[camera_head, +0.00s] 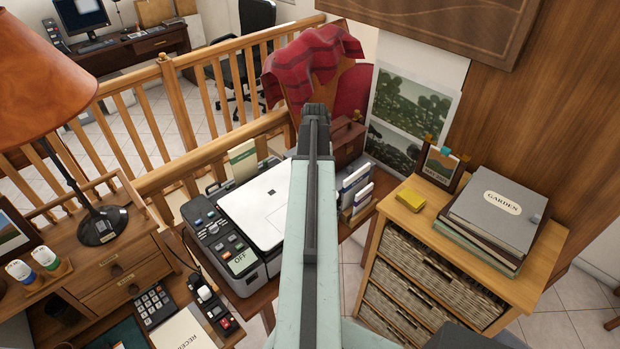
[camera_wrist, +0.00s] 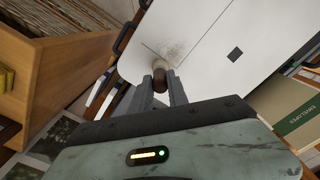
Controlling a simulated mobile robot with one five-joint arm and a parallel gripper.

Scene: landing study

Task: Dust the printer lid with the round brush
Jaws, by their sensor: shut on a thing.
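The printer (camera_head: 236,243) stands in the middle of the head view, with its white lid (camera_head: 262,205) closed and its button panel on the left. In the wrist view the lid (camera_wrist: 210,40) fills the upper middle, with a grey-brown dust smudge (camera_wrist: 171,50) near one end. My gripper (camera_wrist: 168,86) is shut on the round brush (camera_wrist: 159,76), which shows a brown handle and a pale head over the lid, close beside the smudge. I cannot tell whether the bristles touch the lid. In the head view my arm hides the brush and the lid's right side.
Upright books (camera_head: 357,188) stand right of the printer. A wooden drawer cabinet (camera_head: 425,232) with grey binders (camera_head: 497,209) is farther right. A lamp (camera_head: 98,222) stands at left. A wooden railing (camera_head: 185,120) runs behind.

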